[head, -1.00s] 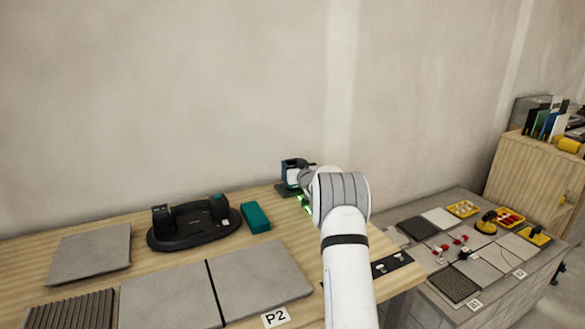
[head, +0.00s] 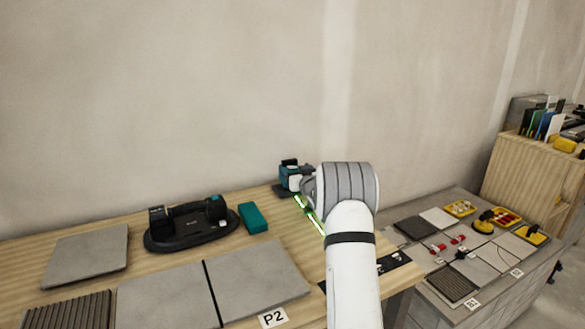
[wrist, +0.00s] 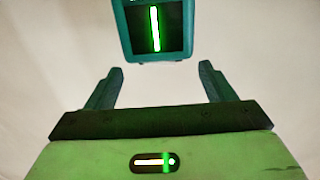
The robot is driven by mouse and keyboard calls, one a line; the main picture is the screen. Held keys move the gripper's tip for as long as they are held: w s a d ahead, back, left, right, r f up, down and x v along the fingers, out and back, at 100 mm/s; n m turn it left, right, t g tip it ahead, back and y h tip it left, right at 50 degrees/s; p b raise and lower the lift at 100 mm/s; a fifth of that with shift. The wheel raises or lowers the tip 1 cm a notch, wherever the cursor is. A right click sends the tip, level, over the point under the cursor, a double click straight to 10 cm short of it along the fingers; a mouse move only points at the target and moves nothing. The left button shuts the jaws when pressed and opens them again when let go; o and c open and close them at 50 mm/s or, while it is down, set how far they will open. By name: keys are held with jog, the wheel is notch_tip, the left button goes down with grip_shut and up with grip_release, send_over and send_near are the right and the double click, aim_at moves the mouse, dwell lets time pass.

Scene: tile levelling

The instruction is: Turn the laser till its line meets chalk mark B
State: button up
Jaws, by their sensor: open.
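The laser (head: 288,181), a small teal and dark device, stands at the bench's back edge in the head view. In the wrist view its teal-framed dark window (wrist: 174,47) shows a bright upright green line. A green laser line (head: 311,216) runs from the device across the bench towards the front right, then passes behind my arm. My gripper (wrist: 159,84) is open, its two fingers apart and empty, facing the laser just short of its window. In the head view my wrist hides most of the gripper. I cannot make out chalk mark B.
A black cradle (head: 190,240), a teal block (head: 253,218) and grey tiles (head: 258,278) lie left of the laser. A label reading P2 (head: 273,318) is at the front edge. A lower bench (head: 511,298) with tiles and yellow trays is to the right.

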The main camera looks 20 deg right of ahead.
jog(key=s, duration=0.3)
jog(key=shift+s+a, duration=0.1)
jog(key=shift+a, duration=0.05)
dwell(0.4)
jog(key=s+a+r+m+g+h+p, duration=0.1)
jog(key=s+a+r+g+p, duration=0.3)
jog(key=s+a+r, duration=0.4)
jog(key=s+a+r+g+p, duration=0.4)
jog(key=s+a+r, duration=0.15)
jog(key=s, duration=0.55)
jog(key=s+a+g+y+p, duration=0.1)
jog(key=s+a+g+p, duration=0.2)
jog(key=s, duration=1.2)
jog(key=s+a+n+g+y+p, duration=0.1)
jog(key=s+a+g+p, duration=0.2)
jog(key=s+a, duration=0.6)
jog(key=s+g, duration=0.1)
jog(key=s, duration=0.5)
jog(key=shift+s+a+n, duration=0.15)
jog(key=shift+s+n, duration=0.05)
jog(key=shift+n, duration=0.1)
jog(key=shift+f, duration=0.1)
